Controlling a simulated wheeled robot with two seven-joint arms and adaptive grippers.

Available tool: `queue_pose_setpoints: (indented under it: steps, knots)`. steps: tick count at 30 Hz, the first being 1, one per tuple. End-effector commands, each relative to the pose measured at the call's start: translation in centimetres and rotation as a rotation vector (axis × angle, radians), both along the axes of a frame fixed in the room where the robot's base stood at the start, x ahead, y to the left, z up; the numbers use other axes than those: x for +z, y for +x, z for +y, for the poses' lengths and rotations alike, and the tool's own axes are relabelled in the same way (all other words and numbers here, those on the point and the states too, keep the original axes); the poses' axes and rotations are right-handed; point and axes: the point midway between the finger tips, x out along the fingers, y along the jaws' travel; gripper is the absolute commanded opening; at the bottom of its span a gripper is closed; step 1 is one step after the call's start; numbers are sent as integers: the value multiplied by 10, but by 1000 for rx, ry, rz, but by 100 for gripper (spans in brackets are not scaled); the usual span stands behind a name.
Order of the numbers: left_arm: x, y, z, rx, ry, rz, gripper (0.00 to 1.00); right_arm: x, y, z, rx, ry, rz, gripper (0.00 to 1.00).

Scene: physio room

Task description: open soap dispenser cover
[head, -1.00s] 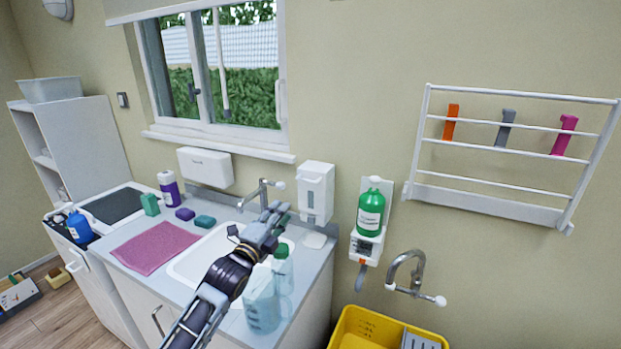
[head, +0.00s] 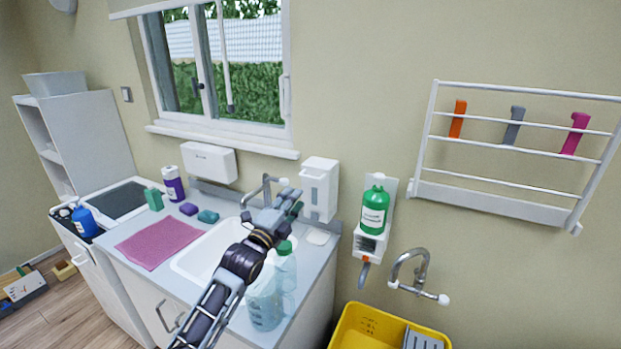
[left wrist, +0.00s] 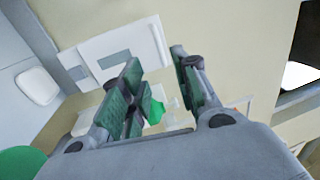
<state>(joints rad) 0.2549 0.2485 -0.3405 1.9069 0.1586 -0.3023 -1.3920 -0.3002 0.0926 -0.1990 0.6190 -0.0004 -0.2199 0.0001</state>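The white soap dispenser (head: 320,190) hangs on the wall at the right end of the sink; its front cover looks closed. In the left wrist view the dispenser (left wrist: 112,50), with a grey window, lies beyond the fingertips. My left gripper (head: 288,203) is just left of and in front of the dispenser's lower part, and seems apart from it. In the left wrist view its two green-padded fingers (left wrist: 155,80) are spread with nothing held between them. My right gripper is not in view.
A tap (head: 265,190) rises left of the gripper. A green bottle (head: 375,212) sits in a wall holder to the right, above a yellow tub (head: 350,320).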

Motion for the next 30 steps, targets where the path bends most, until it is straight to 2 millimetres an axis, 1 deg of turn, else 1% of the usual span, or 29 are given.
queue_pose_setpoints:
  steps: [7, 16, 20, 30]
  knots:
    - [6, 21, -9, 0, -2, 0, 30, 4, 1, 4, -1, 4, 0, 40]
    - [11, 46, -20, -2, -4, 1, 30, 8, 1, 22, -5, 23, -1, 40]
    - [13, 56, -24, -1, -1, -1, 30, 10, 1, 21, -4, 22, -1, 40]
    - [17, 82, -35, -1, -2, 1, 30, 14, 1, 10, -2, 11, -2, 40]
